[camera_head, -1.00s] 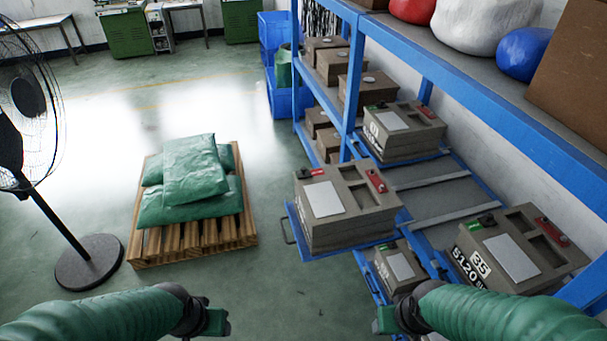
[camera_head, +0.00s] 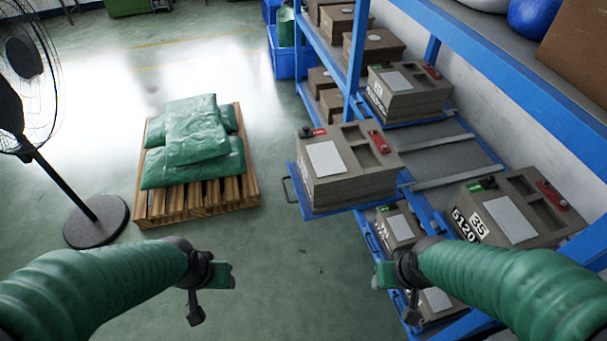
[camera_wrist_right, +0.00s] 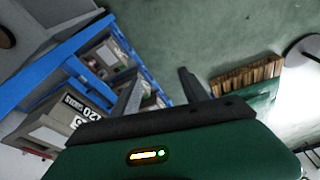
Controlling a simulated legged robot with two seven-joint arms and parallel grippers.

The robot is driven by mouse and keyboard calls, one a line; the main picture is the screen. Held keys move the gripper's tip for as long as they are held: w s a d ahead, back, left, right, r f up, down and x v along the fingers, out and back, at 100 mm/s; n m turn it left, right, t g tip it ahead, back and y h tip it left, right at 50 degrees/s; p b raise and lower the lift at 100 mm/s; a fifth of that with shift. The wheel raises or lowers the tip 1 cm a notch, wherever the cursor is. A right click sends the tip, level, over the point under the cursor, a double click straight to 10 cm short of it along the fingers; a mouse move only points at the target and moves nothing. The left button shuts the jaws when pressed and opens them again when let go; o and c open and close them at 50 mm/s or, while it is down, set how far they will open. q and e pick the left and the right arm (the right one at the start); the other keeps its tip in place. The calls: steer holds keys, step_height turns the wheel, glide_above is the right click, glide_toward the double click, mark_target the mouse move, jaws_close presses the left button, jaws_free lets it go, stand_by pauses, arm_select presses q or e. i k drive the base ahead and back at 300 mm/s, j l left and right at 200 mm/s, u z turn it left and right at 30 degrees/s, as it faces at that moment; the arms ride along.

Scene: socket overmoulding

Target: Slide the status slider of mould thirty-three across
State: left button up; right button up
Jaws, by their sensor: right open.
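A grey-brown mould (camera_head: 345,170) sits on a pulled-out blue tray; its number is not visible. A small status slider (camera_head: 312,132), with a black knob and a red patch, is on its top near the far left corner. Mould 35 (camera_head: 515,205) is on the shelf at right, its slider (camera_head: 482,184) showing green. Another mould (camera_head: 405,92) stands behind, its slider green, its number unreadable. My right gripper (camera_head: 385,275) is open and empty, in front of and below the pulled-out mould. It also shows in the wrist view (camera_wrist_right: 158,82). My left gripper (camera_head: 225,275) is left of it, apart from everything; its jaws are unclear.
The blue rack (camera_head: 355,70) runs along the right, with more moulds on lower levels. The pulled-out tray (camera_head: 300,200) juts into the aisle with a handle. A pallet (camera_head: 200,200) with green sacks and a fan (camera_head: 95,215) stand at left. Floor between is clear.

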mark_target(306, 133)
steer(key=i+j+u, duration=0.1)
steer(key=j, duration=0.35)
steer(key=i+j+u, duration=0.15)
steer(key=i+j, duration=0.2)
steer(key=i+j+u, duration=0.1)
steer(key=i+j, duration=0.15)
steer(key=j, duration=0.2)
